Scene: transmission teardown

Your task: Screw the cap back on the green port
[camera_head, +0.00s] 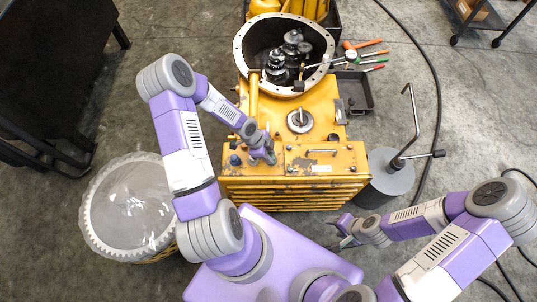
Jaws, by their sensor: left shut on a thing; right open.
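My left gripper (268,156) is at the front part of the yellow transmission housing (325,163), low over its top near the front edge. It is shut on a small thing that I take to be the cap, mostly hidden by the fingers. A little grey-green shows at its fingertips, but I cannot tell whether that is the green port, or whether the cap touches it. A dark blue knob (235,160) stands on the housing just left of the gripper. My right gripper (343,232) is open and empty, in front of the housing's lower right corner, apart from it.
The round bell opening (243,62) holds dark gears at the back. Hand tools and a black tray (367,92) lie right of the housing. A grey cylinder with a crank (388,180) stands at right. A round clear-topped basket (95,215) is at left.

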